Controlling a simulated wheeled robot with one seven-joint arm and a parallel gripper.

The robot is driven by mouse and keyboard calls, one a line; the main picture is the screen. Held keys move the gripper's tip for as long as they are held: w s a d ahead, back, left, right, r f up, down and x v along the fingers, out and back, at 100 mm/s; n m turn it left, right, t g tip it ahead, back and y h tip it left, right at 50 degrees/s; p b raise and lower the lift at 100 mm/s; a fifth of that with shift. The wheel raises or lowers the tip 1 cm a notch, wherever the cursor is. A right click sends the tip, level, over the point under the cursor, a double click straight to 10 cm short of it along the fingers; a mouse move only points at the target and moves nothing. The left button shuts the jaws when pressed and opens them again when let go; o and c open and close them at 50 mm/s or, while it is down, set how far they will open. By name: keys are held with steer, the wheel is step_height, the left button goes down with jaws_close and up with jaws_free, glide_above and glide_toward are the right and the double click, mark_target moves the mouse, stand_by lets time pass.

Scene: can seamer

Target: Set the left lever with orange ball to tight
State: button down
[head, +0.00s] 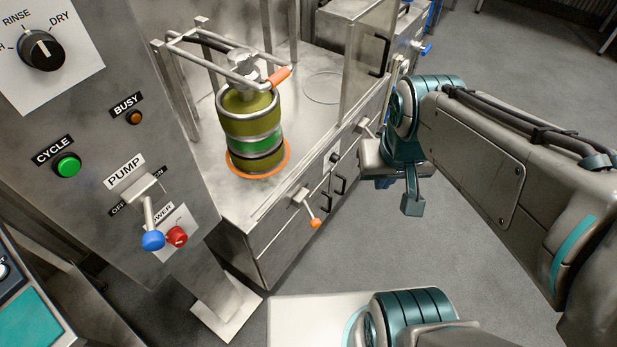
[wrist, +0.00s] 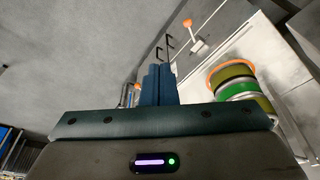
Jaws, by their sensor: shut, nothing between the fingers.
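The left lever (head: 303,202) sits on the front of the steel bench. It is a short metal stick with an orange ball (head: 314,222) at its end, pointing down and out from its pivot in the head view. The ball also shows at the top of the wrist view (wrist: 187,23). My gripper (head: 412,206) is to the right of the lever and apart from it, over the floor in front of the bench. Its fingers also show in the wrist view (wrist: 158,84), shut together and empty. I cannot read any tight marking by the lever.
An olive keg with a green band (head: 250,120) stands on the bench inside an orange ring (head: 240,170). Black handles (head: 340,184) and another lever (head: 363,126) are on the bench front. A control panel (head: 95,110) stands at the left. The floor (head: 350,260) before the bench is clear.

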mark_target(309, 212)
steer(key=w+a+f+n+b, duration=0.2)
steer(key=a+f+n+b, duration=0.2)
steer(key=f+n+b, duration=0.4)
steer(key=w+a+f+n+b, duration=0.2)
steer(key=a+f+n+b, duration=0.3)
steer(key=f+n+b, duration=0.3)
steer(key=w+a+f+n+h+b, duration=0.1)
steer(key=w+a+f+n+b, duration=0.1)
steer(key=a+f+n+b, duration=0.3)
step_height(309, 212, down, 9)
steer(key=n+b, duration=0.4)
steer(key=n, duration=0.5)
steer(key=shift+w+r+n, duration=0.15)
steer(key=shift+w+n, duration=0.15)
steer(key=shift+w, duration=0.1)
steer(key=shift+a, duration=0.1)
steer(key=w+d+f+b, duration=0.3)
steer(key=w+f+b, duration=0.2)
steer(key=f, duration=0.5)
steer(key=shift+w+f+b, duration=0.25)
steer(key=shift+b, duration=0.3)
